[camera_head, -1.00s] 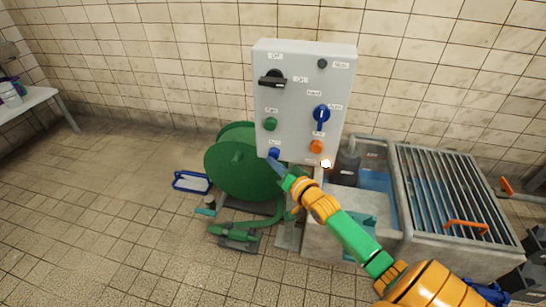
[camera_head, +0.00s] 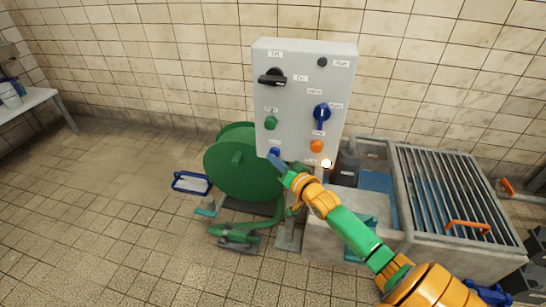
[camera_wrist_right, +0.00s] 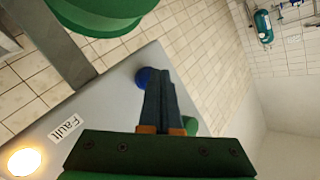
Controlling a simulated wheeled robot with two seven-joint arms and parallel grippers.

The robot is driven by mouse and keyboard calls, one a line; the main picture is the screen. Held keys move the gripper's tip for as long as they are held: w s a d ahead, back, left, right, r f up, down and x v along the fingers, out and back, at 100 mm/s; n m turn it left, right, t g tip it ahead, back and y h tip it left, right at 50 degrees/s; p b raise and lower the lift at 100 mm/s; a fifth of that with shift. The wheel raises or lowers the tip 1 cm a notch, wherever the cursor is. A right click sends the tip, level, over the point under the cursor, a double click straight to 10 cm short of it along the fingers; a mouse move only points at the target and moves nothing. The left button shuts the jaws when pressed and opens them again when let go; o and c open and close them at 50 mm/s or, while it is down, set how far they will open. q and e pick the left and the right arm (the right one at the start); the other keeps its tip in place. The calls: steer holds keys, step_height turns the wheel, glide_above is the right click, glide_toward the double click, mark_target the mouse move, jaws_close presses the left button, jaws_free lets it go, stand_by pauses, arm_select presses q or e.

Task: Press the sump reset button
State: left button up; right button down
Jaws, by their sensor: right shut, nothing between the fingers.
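The grey control panel (camera_head: 304,100) stands upright in the middle of the head view. A blue push button (camera_head: 274,152) is low on its left side, under a green one (camera_head: 271,123); its label is too small to read. My right gripper (camera_head: 276,160) is shut and empty, its tips at the blue button and partly covering it. In the right wrist view, the shut fingers (camera_wrist_right: 155,75) reach beside the blue button (camera_wrist_right: 143,77). I cannot tell whether they touch it or whether it is pushed in. My left gripper is not in view.
The panel also carries a black rotary switch (camera_head: 272,78), a blue selector (camera_head: 322,113), an orange button (camera_head: 317,146) and a lit lamp (camera_head: 326,163), labelled Fault in the wrist view. A green hose reel (camera_head: 236,165) stands behind left; a grated sump (camera_head: 450,190) is right.

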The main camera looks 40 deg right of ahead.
steer(key=shift+w+d, duration=0.2)
steer(key=shift+d, duration=0.05)
stand_by(0.5)
steer(key=shift+s+a+p, duration=0.95)
steer(key=shift+a+p, duration=0.1)
steer(key=shift+p, duration=0.1)
